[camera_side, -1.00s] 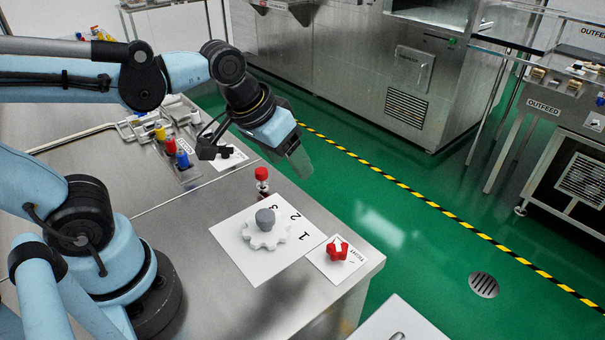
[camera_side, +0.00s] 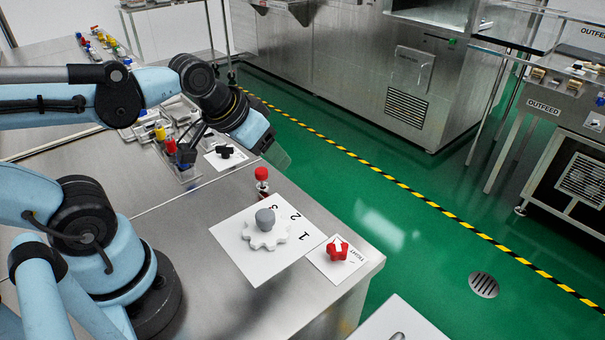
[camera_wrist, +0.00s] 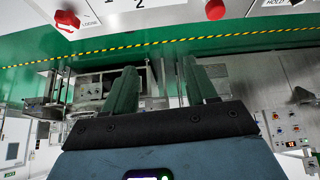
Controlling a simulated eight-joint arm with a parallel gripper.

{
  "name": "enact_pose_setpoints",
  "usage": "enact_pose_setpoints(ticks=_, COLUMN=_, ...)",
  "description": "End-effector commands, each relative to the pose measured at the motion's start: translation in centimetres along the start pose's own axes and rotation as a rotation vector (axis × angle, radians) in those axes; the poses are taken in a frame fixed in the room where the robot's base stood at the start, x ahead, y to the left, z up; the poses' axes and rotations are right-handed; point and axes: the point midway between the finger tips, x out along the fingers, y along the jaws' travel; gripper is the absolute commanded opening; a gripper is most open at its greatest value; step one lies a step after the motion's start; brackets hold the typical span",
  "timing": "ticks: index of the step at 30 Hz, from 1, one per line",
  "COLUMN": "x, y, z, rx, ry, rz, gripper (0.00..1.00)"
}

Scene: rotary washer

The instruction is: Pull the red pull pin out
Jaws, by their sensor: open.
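The red pull pin (camera_side: 261,174) stands upright near the far edge of the steel table, with a round red head on a small red base. It also shows in the wrist view (camera_wrist: 215,10) at the top edge, where its lower part is cut off or hidden. My gripper (camera_side: 280,157) is above and slightly right of the pin in the side view, apart from it. In the wrist view my gripper (camera_wrist: 160,75) has its two fingers spread with nothing between them; the pin lies beyond the right finger's tip.
A grey knob (camera_side: 265,218) on a numbered plate and a red star knob (camera_side: 337,249) stand nearer the table's corner. A black knob (camera_side: 224,151) is left of the pin. Coloured connectors (camera_side: 170,145) stand farther left. Green floor lies beyond the table edge.

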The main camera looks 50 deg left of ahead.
Motion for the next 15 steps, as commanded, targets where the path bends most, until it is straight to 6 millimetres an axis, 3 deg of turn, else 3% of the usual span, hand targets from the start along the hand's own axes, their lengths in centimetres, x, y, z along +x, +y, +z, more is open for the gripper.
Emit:
enact_pose_setpoints(ticks=9, x=0.5, y=-4.8, z=-3.2, rx=-0.370, ry=-0.286, rz=-0.108, gripper=0.57)
enact_pose_setpoints(ticks=15, x=1.3, y=-7.8, z=-4.2, rx=-0.584, ry=-0.448, rz=-0.182, gripper=0.57)
